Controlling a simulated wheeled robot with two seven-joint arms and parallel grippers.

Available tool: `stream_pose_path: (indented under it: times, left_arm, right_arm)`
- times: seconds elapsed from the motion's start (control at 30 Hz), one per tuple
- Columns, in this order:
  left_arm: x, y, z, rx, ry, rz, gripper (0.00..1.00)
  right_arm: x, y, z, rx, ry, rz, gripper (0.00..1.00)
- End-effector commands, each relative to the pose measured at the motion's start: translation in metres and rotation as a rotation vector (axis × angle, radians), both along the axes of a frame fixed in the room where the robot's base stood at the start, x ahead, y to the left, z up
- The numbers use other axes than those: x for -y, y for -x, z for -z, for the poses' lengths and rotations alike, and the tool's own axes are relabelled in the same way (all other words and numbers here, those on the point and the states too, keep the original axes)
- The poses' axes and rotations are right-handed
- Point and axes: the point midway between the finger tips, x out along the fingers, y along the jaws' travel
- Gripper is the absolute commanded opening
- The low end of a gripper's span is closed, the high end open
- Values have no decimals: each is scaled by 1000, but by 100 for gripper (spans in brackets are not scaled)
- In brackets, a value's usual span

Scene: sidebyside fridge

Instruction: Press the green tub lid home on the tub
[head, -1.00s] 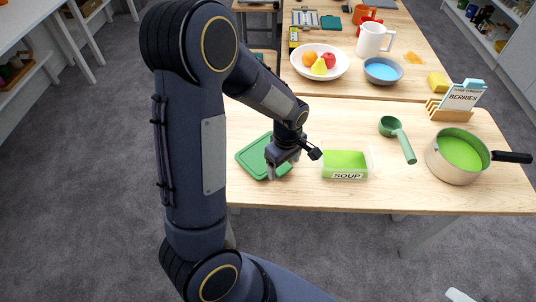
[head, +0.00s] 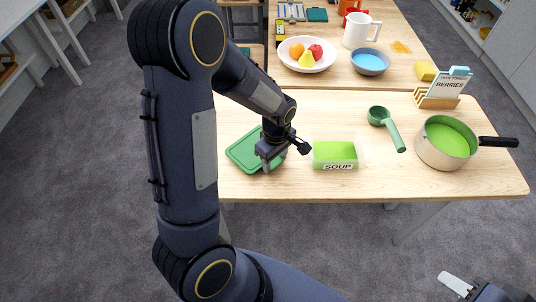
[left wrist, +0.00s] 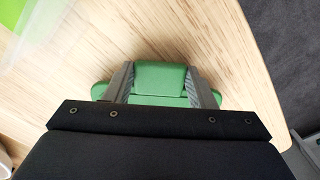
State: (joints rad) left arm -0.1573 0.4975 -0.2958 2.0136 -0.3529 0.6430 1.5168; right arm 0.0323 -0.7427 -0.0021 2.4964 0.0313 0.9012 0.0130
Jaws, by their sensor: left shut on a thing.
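The green tub lid (head: 243,152) is at the left end of the light wooden table. My left gripper (head: 274,160) is over its right part, pointing down. In the left wrist view the gripper (left wrist: 160,88) is shut on a raised green part of the lid (left wrist: 160,76), with a finger on each side. I cannot tell whether the lid touches the table. The clear tub (head: 335,154), labelled SOUP and holding green contents, stands open just right of the lid. My right gripper (head: 456,284) shows partly at the bottom right, away from the table; its jaw opening is unclear.
A green ladle (head: 385,125) and a pot of green soup (head: 445,145) are right of the tub. A rack with a BERRIES card (head: 447,87) stands behind the pot. A fruit bowl (head: 306,56) and a blue bowl (head: 370,62) are further back. The table's front is clear.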

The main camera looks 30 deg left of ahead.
Motion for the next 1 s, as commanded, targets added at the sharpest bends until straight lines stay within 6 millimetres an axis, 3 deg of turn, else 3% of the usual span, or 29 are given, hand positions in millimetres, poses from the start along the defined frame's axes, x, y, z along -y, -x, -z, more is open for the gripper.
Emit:
stream_pose_path:
  times: [0.27, 0.53, 0.8, 1.0]
  left_arm:
    - [0, -1, -32, 8, 1, 1, 27]
    - [25, 46, -94, 9, 3, 6, 27]
    - [52, 101, -118, 5, 2, 5, 27]
    - [62, 120, -127, 2, 1, 1, 27]
  right_arm:
    - [0, 0, -2, 0, 0, 0, 39]
    - [0, 0, -3, 0, 0, 0, 39]
    - [0, 0, 1, 0, 0, 0, 39]
    - [0, 0, 1, 0, 0, 0, 39]
